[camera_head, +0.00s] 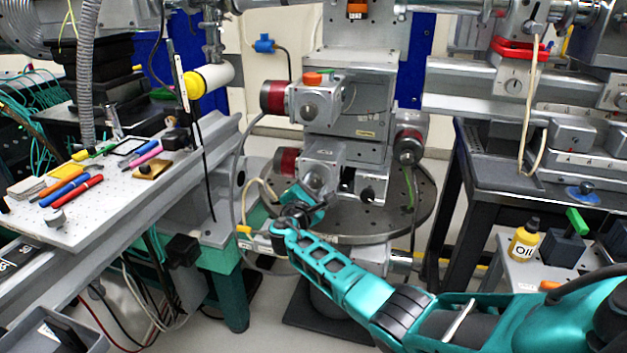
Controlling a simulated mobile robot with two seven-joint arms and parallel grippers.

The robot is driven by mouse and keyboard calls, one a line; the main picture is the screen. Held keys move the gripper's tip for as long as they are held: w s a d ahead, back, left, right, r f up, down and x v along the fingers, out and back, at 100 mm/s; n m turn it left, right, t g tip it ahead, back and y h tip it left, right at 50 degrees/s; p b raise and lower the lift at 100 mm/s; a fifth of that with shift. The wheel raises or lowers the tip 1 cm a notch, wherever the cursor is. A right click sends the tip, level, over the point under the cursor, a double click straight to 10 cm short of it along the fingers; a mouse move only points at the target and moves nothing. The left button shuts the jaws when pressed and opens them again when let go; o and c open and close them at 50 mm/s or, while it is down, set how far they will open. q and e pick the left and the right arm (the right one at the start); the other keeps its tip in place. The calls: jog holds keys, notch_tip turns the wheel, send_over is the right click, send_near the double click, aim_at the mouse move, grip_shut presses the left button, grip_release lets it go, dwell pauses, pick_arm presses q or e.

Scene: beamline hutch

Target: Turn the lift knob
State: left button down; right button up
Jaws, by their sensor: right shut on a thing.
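My right arm comes in from the lower right, and its teal gripper (307,200) reaches the front of the lower motor housing on the round stage. The gripper is shut on a small part there, apparently the lift knob, which its fingers mostly hide. The lower motor housing (322,156) is a grey block with a dark red motor on its left. A similar upper motor housing (319,104) with a round front knob sits above it. A small black knob (367,194) is to the right of the gripper, apart from it. My left gripper is not in view.
The round perforated stage plate (405,215) lies under the housings. A grey cable (238,180) loops close to the gripper's left. A breadboard (120,205) with pens and tools is at left. A yellow oil bottle (524,240) stands on a shelf at right.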

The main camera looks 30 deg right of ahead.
jog(key=shift+n+p, duration=0.4)
jog(key=shift+n, duration=0.6)
jog(key=o, duration=1)
jog(key=shift+o, duration=0.2)
jog(key=p+v, duration=0.3)
jog(key=v, duration=1)
